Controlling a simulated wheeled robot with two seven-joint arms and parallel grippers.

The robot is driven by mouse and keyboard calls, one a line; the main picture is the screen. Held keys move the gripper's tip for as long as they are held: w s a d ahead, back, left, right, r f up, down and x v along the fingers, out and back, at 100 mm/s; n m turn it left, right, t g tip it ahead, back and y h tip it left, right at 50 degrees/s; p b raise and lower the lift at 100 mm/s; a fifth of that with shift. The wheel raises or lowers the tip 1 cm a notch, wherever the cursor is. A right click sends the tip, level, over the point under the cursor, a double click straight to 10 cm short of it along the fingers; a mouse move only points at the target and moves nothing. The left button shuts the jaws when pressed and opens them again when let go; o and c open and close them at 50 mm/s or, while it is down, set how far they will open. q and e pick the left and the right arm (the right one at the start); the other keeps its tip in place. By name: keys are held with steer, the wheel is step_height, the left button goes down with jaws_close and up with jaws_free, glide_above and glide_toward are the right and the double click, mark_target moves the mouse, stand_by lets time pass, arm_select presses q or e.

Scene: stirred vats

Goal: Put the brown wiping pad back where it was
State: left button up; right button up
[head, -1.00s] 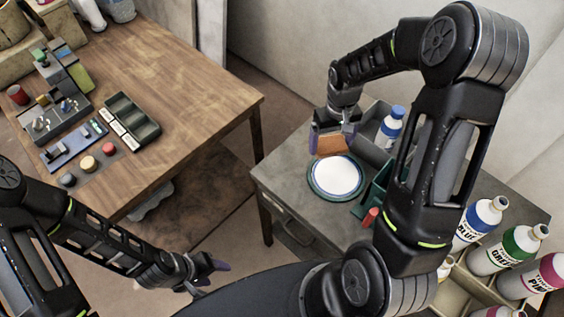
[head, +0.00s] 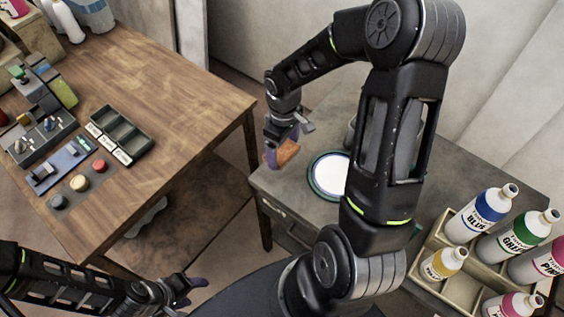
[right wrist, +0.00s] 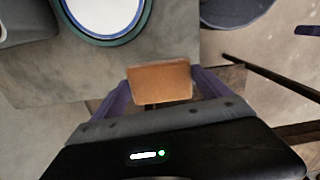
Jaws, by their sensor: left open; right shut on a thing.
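The brown wiping pad (head: 288,152) is held between the purple fingers of my right gripper (head: 278,150), over the left edge of the grey side table in the head view. It also shows in the right wrist view (right wrist: 160,82) as a flat orange-brown block between both fingers, apart from the round white plate. My left gripper (head: 193,285) is open and empty at the bottom, low in front of the wooden table. The pad's former spot cannot be told from these frames.
A green-rimmed white plate (head: 330,176) lies on the grey table (head: 292,196), partly behind my right arm. Paint bottles (head: 475,213) stand in a divided crate (head: 425,262) at right. The wooden table (head: 165,75) holds a black compartment tray (head: 122,135) and several coloured knobs.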

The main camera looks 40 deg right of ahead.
mark_target(283, 161)
step_height(283, 161, down, 3)
steer(key=shift+r, duration=0.15)
step_height(283, 161, down, 3)
steer(key=shift+f, duration=0.6)
steer(key=shift+f, duration=0.1)
steer(key=o, duration=1.7)
